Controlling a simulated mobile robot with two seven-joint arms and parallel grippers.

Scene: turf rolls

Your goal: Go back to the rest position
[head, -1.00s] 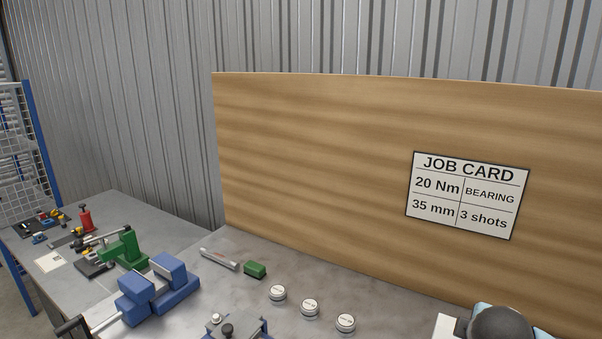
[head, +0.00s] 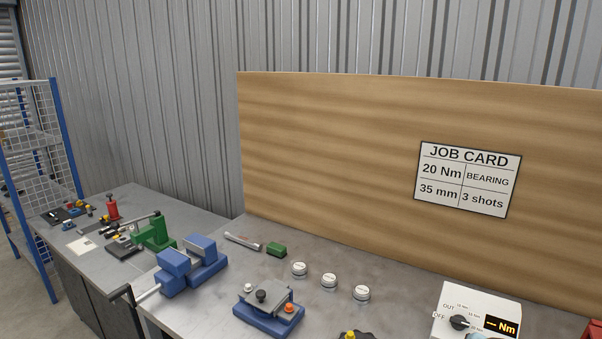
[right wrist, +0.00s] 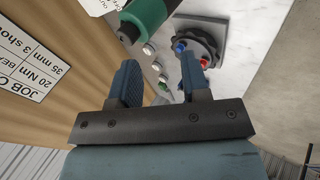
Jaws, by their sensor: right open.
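My right gripper (right wrist: 160,78) shows in the right wrist view, its two blue-grey fingers apart with nothing between them. Beyond the fingers are a dark round piece with blue and red knobs (right wrist: 200,45) and a green cylinder (right wrist: 146,14). I cannot tell their distance. Neither gripper shows in the head view. The job card (head: 468,179) hangs on the wooden board (head: 330,150); it also shows in the right wrist view (right wrist: 28,62).
A blue-framed mesh rack (head: 35,160) stands at left.

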